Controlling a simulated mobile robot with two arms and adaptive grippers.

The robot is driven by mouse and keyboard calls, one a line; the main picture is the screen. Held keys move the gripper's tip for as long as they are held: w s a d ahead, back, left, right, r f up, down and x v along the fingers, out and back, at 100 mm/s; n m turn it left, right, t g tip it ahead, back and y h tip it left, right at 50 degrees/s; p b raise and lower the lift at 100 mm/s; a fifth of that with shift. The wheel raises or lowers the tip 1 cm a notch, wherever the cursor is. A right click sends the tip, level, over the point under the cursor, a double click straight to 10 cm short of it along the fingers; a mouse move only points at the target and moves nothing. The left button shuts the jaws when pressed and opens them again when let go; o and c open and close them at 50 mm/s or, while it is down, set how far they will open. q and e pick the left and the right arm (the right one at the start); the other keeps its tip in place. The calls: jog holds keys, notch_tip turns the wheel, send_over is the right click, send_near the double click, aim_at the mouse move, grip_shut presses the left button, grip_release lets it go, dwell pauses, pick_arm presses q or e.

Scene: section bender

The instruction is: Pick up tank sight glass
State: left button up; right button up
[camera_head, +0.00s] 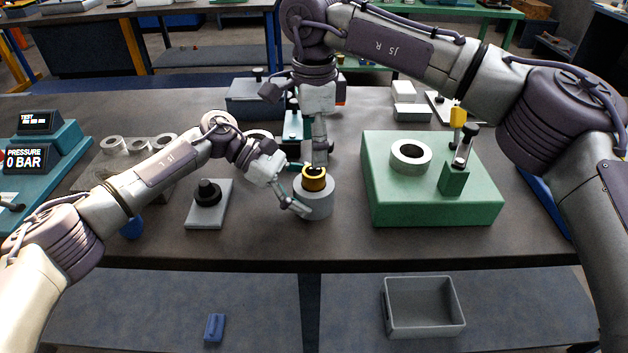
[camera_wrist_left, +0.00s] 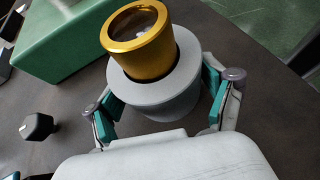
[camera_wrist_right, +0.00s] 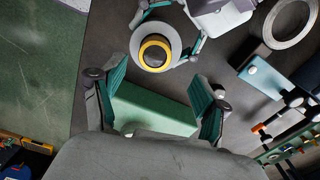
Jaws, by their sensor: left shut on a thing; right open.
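A gold-rimmed round piece with a glass face, which looks like the tank sight glass (camera_head: 314,179), sits upright in the top of a grey round holder (camera_head: 317,205) on the table. In the left wrist view the gold sight glass (camera_wrist_left: 140,38) rises from the grey holder (camera_wrist_left: 160,95). My left gripper (camera_head: 296,204) is shut on the grey holder, one finger on each side. My right gripper (camera_head: 318,158) is open and empty, pointing down just behind the sight glass. In the right wrist view the gold rim (camera_wrist_right: 155,53) lies beyond its open fingers (camera_wrist_right: 157,88).
A green block (camera_head: 430,205) with a grey ring (camera_head: 410,157) stands to the right. A black-knobbed grey plate (camera_head: 208,205) lies to the left, with several grey rings behind it. A blue-grey box (camera_head: 255,100) is behind. The table front is clear.

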aim_at(315, 170)
jog(key=shift+s+d+f, duration=0.1)
jog(key=shift+s+f, duration=0.1)
jog(key=shift+f, duration=1.35)
jog(key=shift+s+f, duration=0.15)
jog(key=shift+f, duration=1.4)
jog(key=shift+r, duration=0.1)
jog(key=c, duration=1.4)
jog(key=shift+o, duration=0.2)
notch_tip(315, 170, up, 10)
